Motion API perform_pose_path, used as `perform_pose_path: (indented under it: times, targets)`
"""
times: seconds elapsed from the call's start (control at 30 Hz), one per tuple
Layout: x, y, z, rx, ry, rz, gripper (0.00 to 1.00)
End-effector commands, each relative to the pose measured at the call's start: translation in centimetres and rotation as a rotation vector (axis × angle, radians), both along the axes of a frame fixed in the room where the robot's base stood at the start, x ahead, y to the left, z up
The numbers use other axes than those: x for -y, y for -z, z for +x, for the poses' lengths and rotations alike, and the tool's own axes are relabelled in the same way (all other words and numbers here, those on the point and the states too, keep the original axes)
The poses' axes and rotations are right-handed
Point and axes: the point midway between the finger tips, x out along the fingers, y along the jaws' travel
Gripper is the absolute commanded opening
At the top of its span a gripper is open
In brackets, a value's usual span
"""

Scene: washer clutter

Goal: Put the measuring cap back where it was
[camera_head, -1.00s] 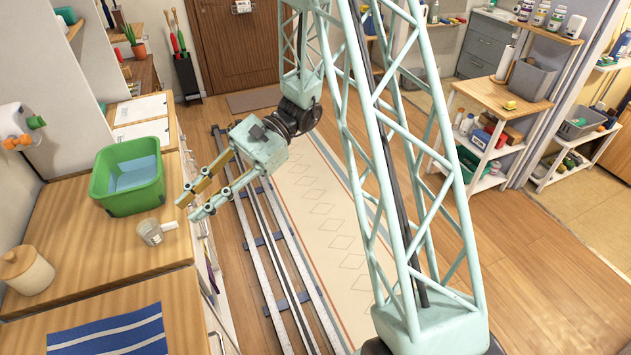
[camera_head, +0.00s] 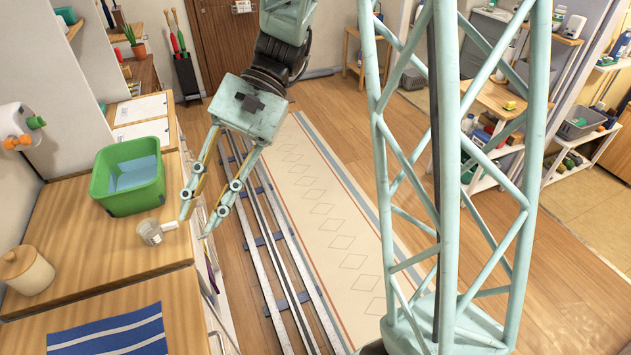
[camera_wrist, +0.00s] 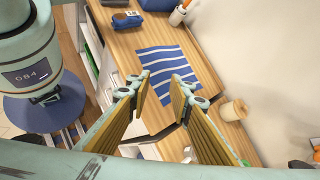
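The measuring cap (camera_head: 150,232) looks like a small clear cup with a white handle pointing right. It stands on the wooden counter near its right edge, just in front of the green basin. My gripper (camera_head: 194,228) is open and empty, pointing down by the counter edge, close to the right of the handle in the head view. I cannot tell whether a finger touches the handle. In the wrist view my open gripper (camera_wrist: 162,92) shows both finger pads well apart with nothing between them. The cap is not clearly visible in that view.
The green basin (camera_head: 128,194) with water stands behind the cap. A lidded beige jar (camera_head: 27,273) is at the left, and a blue striped cloth (camera_head: 110,335) lies in front. A dispenser (camera_head: 20,128) with an orange knob is on the wall. Counter between jar and cap is bare.

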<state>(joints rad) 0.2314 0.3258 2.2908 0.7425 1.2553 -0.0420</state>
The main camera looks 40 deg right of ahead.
Motion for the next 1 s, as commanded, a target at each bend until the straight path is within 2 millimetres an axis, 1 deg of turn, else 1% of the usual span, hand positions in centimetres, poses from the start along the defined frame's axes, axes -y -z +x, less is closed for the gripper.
perform_pose_path:
  times: [0.1,0.4,1.0]
  targets:
    - [0.2,-0.9,-1.2,0.041,-0.034,-0.038,0.20]
    - [1.1,-2.5,-4.1,0.137,-0.116,-0.133,0.20]
    - [3.7,-5.5,-9.1,0.348,-0.263,-0.324,0.20]
